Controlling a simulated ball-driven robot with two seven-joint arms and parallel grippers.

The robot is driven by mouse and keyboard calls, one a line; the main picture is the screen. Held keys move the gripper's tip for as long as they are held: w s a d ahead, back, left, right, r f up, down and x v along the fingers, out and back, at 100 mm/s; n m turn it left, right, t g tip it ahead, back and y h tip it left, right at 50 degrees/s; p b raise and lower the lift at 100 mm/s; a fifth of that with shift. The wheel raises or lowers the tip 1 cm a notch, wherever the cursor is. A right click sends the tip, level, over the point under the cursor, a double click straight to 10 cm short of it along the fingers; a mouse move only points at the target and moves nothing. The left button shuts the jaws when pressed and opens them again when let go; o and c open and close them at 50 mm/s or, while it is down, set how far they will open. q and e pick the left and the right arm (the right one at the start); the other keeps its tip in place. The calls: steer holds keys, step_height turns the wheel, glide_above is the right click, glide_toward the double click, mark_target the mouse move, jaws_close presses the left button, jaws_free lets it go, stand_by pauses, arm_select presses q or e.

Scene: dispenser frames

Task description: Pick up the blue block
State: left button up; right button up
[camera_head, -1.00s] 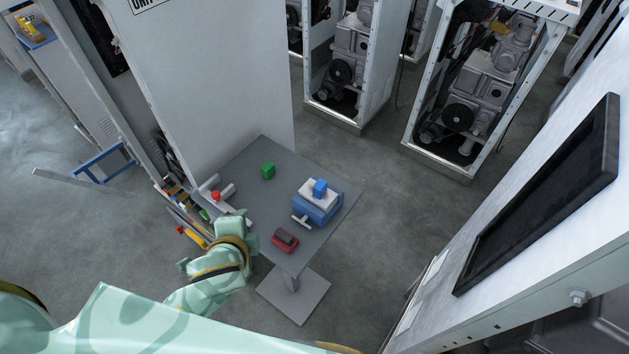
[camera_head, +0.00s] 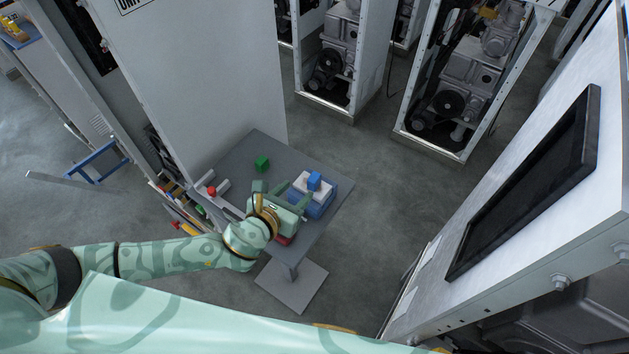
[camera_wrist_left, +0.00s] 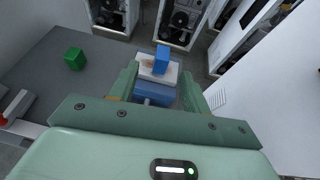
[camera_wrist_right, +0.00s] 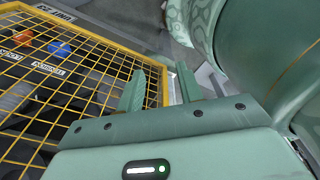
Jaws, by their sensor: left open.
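The blue block (camera_head: 314,181) sits on the white top of a blue device (camera_head: 322,206) on the small grey table. The block also shows in the left wrist view (camera_wrist_left: 161,60), beyond and between my left fingertips. My left gripper (camera_head: 284,190) is open and empty over the table, just left of the blue device, its fingers pointing toward the block but apart from it. My right gripper (camera_wrist_right: 160,68) shows only in the right wrist view, open, with nothing between its fingers, near a yellow wire grid.
A green block (camera_head: 262,162) stands at the table's back left. A red-tipped grey part (camera_head: 212,191) lies at the left edge. A red object (camera_head: 284,240) is partly hidden under my left gripper. A tall grey cabinet (camera_head: 205,85) borders the table. The yellow grid (camera_wrist_right: 75,65) is beside my right gripper.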

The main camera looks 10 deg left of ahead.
mark_target(310, 183)
arm_select(q)
steer(key=x, duration=0.5)
steer(key=b+x, duration=0.1)
steer(key=x, duration=0.2)
steer(key=shift+s+d+f, duration=0.1)
steer(key=shift+d+f, duration=0.15)
steer(key=shift+f, duration=0.15)
jaws_close()
